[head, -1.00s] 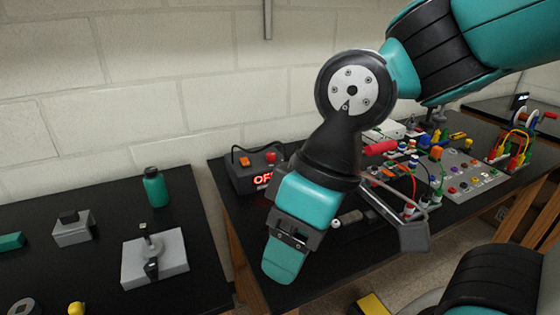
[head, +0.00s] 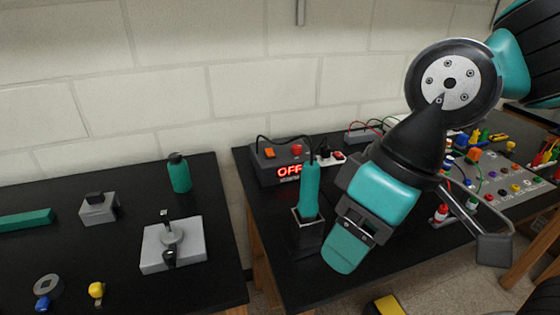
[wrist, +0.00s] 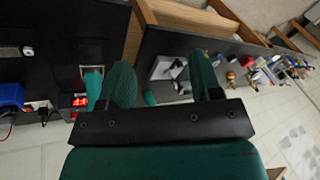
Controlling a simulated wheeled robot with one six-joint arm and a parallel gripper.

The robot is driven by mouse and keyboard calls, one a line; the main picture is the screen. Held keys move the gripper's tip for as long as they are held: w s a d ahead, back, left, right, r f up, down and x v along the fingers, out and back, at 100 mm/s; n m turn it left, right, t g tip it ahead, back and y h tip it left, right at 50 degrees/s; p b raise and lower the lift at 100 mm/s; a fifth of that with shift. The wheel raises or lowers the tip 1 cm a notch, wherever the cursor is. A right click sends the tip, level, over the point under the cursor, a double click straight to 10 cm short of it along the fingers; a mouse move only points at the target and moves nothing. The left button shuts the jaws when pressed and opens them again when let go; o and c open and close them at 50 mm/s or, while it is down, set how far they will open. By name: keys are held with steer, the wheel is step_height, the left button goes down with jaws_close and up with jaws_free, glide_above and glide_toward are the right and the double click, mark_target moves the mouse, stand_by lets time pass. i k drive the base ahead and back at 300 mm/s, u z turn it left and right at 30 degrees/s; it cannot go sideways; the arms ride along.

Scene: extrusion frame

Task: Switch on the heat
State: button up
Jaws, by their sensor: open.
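A black heat station (head: 268,172) stands at the back of the right bench, near the wall. Its red display (head: 289,171) reads OFF. An orange switch (head: 269,153) and a red knob (head: 297,150) sit on its top. A teal-handled iron (head: 310,190) stands upright in a dark holder (head: 306,238) in front of the station. My gripper (head: 345,250) is open and empty, right of the holder and apart from the station, pointing downward. In the wrist view, the fingers of my gripper (wrist: 162,82) are spread, and the red display (wrist: 80,102) shows at the left.
A left bench carries a teal bottle (head: 179,173), a grey fixture plate (head: 190,258) and a grey block (head: 98,208). A gap separates the benches. Right of my gripper are a panel with coloured sockets (head: 505,192) and cables. A dark cord runs from the iron.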

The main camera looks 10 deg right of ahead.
mark_target(270, 152)
steer(key=z, duration=0.05)
steer(key=k, duration=0.65)
steer(key=u, duration=0.75)
steer(key=i, duration=1.25)
steer(key=z, duration=0.55)
